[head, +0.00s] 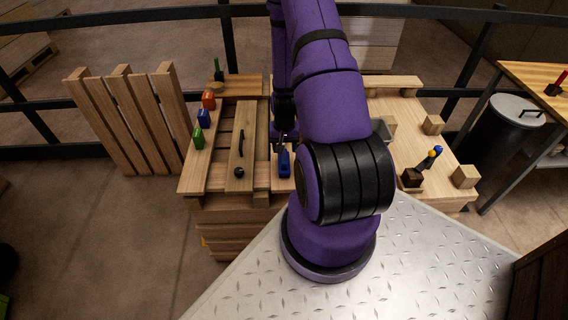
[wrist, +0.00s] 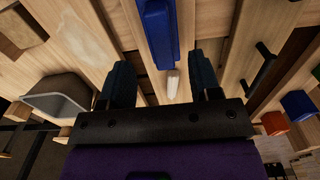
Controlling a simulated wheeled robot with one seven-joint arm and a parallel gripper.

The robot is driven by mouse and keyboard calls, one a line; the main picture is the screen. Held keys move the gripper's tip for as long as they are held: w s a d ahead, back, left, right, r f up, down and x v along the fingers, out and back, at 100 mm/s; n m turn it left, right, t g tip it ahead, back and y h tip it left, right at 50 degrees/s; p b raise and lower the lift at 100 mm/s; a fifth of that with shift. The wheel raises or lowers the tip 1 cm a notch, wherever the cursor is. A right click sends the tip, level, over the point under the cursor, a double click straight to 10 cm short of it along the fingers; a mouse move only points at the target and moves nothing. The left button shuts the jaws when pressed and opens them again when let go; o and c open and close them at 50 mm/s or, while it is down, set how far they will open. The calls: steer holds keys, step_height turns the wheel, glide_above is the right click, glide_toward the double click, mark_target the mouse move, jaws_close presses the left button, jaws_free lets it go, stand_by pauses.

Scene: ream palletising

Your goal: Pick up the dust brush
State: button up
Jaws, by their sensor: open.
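The dust brush appears to be the long blue piece (head: 284,163) with a pale stub, lying on the wooden pallet-like table just in front of my gripper. In the wrist view its blue body (wrist: 158,32) runs from the top edge towards the jaws, and the pale stub (wrist: 172,84) lies between the two fingers. My gripper (wrist: 161,72) is open, with one dark finger on each side of the brush's line and nothing clasped. In the head view my gripper (head: 285,138) is partly hidden by my purple arm. Whether the fingers touch the brush cannot be told.
A board with a black handle (head: 241,142) lies left of the brush. Red (head: 208,100), blue (head: 203,117) and green (head: 198,138) blocks line the left edge. A grey tray (head: 382,129) and wooden cubes (head: 433,125) are to the right. A slatted pallet (head: 130,120) leans further left.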

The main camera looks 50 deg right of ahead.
mark_target(284, 155)
steer(key=shift+w+f, duration=0.1)
steer(key=shift+f, duration=2.9)
steer(key=c, duration=1.1)
steer(key=shift+o, duration=0.2)
steer(key=shift+r, duration=0.15)
